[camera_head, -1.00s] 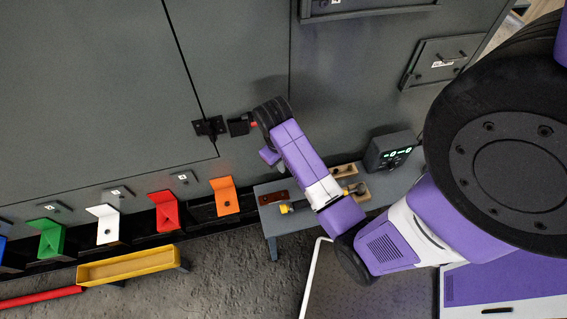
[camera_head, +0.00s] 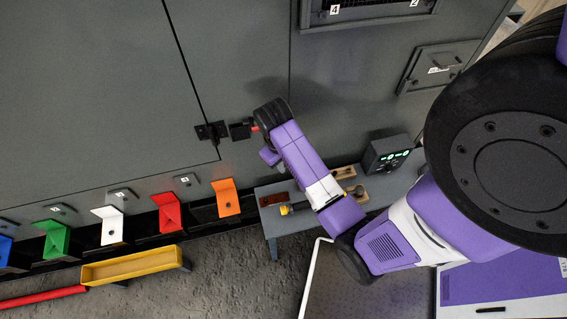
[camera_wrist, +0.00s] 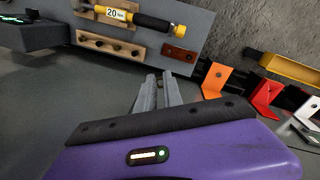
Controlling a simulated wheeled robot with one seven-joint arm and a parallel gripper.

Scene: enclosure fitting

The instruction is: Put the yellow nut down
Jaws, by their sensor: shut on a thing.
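My gripper (camera_wrist: 159,76) is at the end of my purple and white arm, in front of the grey enclosure. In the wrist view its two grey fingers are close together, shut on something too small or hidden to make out. I cannot make out a yellow nut in either view. In the head view my arm's end is close to a black latch (camera_head: 240,131) on the enclosure door.
A grey bench (camera_head: 277,225) carries a yellow and black wrench (camera_wrist: 140,17), wooden holders (camera_wrist: 110,44), a dark red block (camera_wrist: 179,54) and a display box (camera_head: 388,153). Coloured chutes (camera_head: 168,212) and a yellow tray (camera_head: 130,267) stand at the left. Open floor lies in front.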

